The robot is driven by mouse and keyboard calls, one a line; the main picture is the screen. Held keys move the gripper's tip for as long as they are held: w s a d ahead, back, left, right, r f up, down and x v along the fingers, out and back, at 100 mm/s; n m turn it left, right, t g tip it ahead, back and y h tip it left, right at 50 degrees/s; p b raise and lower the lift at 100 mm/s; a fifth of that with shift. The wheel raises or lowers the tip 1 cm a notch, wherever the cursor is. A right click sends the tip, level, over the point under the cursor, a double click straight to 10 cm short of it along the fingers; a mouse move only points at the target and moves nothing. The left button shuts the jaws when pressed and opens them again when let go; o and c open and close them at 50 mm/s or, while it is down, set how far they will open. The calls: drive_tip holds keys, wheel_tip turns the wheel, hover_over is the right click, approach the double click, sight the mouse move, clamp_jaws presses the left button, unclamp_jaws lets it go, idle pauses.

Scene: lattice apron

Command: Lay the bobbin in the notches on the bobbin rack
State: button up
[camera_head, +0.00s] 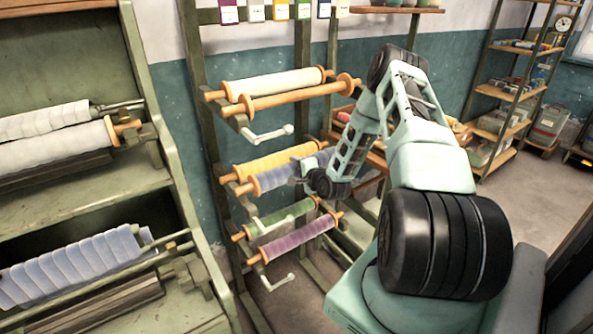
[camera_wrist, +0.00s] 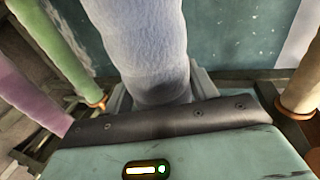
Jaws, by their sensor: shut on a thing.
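A pale blue-lavender bobbin (camera_head: 273,179) with orange end knobs is at the middle level of the bobbin rack (camera_head: 203,100), beside a yellow bobbin (camera_head: 277,160). My gripper (camera_head: 308,180) is shut on it towards its right part and hides some of that side. In the wrist view the blue bobbin (camera_wrist: 145,40) runs up and away from between my jaws (camera_wrist: 160,98). The rack is a dark green frame with pale hooked arms (camera_head: 270,222). I cannot tell whether the blue bobbin rests in notches or hangs just clear of them.
A white bobbin (camera_head: 275,84) and a bare wooden one (camera_head: 300,96) lie on the upper level. Green (camera_head: 285,216) and purple (camera_head: 298,240) bobbins lie on the lower level. A green bench (camera_head: 110,190) with rolls stands left.

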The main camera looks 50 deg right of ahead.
drive_tip(key=shift+f, duration=0.2)
drive_tip(key=shift+f+b, duration=0.35)
drive_tip(key=shift+b, duration=0.2)
drive_tip(key=shift+f+b, duration=0.8)
drive_tip(key=shift+f, duration=0.15)
drive_tip(key=shift+f+b, duration=0.25)
drive_tip(key=shift+b, duration=0.05)
drive_tip(key=shift+f, duration=0.15)
idle(0.8)
drive_tip(key=o, duration=1.4)
drive_tip(key=shift+s, duration=0.1)
drive_tip(key=b+v, duration=0.4)
drive_tip(key=v, duration=1.3)
drive_tip(key=shift+b, duration=0.35)
